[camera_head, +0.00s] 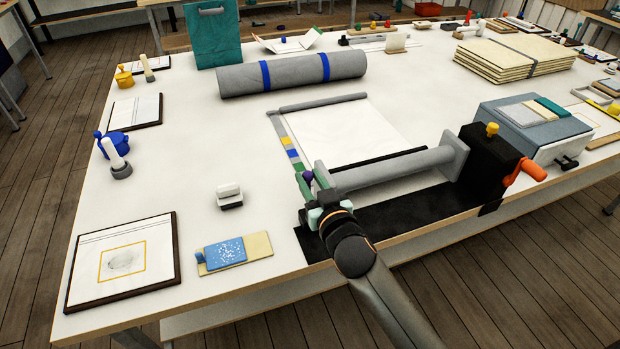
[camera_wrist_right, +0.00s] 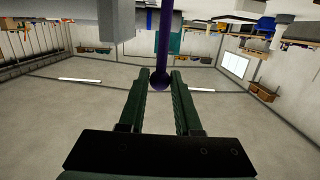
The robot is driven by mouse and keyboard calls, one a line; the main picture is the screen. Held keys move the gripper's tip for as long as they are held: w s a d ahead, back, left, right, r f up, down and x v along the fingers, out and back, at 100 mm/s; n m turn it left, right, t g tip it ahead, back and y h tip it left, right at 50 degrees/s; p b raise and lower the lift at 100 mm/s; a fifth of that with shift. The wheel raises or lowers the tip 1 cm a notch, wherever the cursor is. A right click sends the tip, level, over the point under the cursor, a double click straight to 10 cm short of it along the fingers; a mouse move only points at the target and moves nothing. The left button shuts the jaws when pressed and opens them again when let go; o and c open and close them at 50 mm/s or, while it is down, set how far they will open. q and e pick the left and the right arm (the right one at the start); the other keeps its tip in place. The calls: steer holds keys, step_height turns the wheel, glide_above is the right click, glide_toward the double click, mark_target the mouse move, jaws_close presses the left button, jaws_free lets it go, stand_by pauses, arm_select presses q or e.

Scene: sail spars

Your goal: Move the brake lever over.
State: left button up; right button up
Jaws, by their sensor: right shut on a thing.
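The brake lever (camera_wrist_right: 164,45) is a purple rod with a round ball at its end, seen in the right wrist view. Its purple knob (camera_head: 307,175) also shows in the head view, at the left end of the grey roller (camera_head: 395,171). My right gripper (camera_head: 316,197) is at that roller end, with its green fingers (camera_wrist_right: 160,84) on either side of the lever's ball end. It is shut on the lever. The gripper partly hides the lever's lower part in the head view. My left gripper is not in view.
A black housing (camera_head: 487,155) with an orange crank handle (camera_head: 527,170) stands at the roller's right end. A rolled grey cloth (camera_head: 290,75) lies behind. A blue speckled card (camera_head: 225,254) and a framed drawing (camera_head: 124,262) lie to the left. The white table's middle left is mostly clear.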

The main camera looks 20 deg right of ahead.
steer(key=shift+s+p, duration=0.3)
steer(key=shift+s, duration=1.25)
steer(key=shift+f, duration=0.1)
steer(key=shift+s+d+f, duration=0.1)
steer(key=shift+s+f, duration=0.25)
steer(key=shift+s, duration=0.45)
steer(key=shift+s+f, duration=0.35)
steer(key=shift+s, duration=0.45)
steer(key=shift+s+f+b, duration=0.75)
steer(key=shift+s+f, duration=0.3)
steer(key=shift+s, duration=0.2)
